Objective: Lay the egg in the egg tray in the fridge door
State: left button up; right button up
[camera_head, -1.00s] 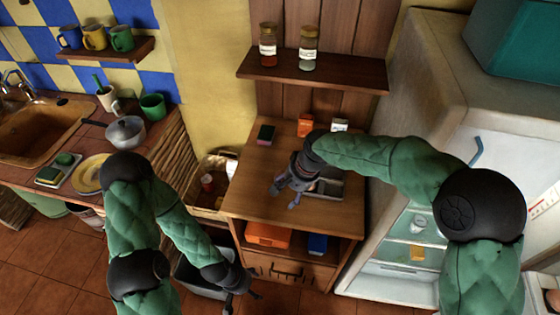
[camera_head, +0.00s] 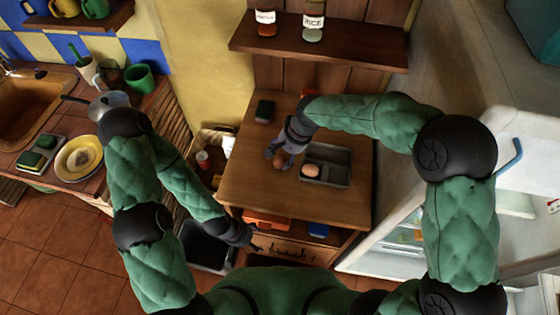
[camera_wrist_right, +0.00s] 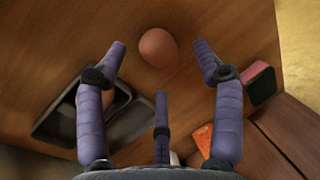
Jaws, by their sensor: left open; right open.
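A brown egg (camera_head: 279,160) lies on the wooden cabinet top, left of a grey two-part tray (camera_head: 340,153). Another brown egg (camera_head: 310,170) lies in the tray's near left part. My right gripper (camera_head: 278,150) is open and reaches down over the first egg. In the right wrist view this egg (camera_wrist_right: 158,48) shows ahead, between the spread fingers (camera_wrist_right: 160,60), with nothing gripped. A finger there partly hides the second egg (camera_wrist_right: 117,101). My left gripper (camera_head: 257,249) is open and empty, low by the cabinet front. The fridge (camera_head: 395,245) is open at right; I cannot make out its egg tray.
A dark green and red sponge (camera_head: 264,111) lies on the cabinet top's back left. A wooden shelf (camera_head: 320,46) with two jars hangs above. Orange (camera_head: 267,220) and blue (camera_head: 318,230) things sit beneath the top. The white fridge door (camera_head: 530,160) stands open at right.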

aim_at(281, 160)
jog(key=b+x, duration=0.1)
jog(key=x, duration=0.4)
jog(key=shift+d+f+b, duration=0.1)
jog(key=shift+d+b, duration=0.05)
jog(key=shift+b, duration=0.2)
jog(key=c, duration=0.8)
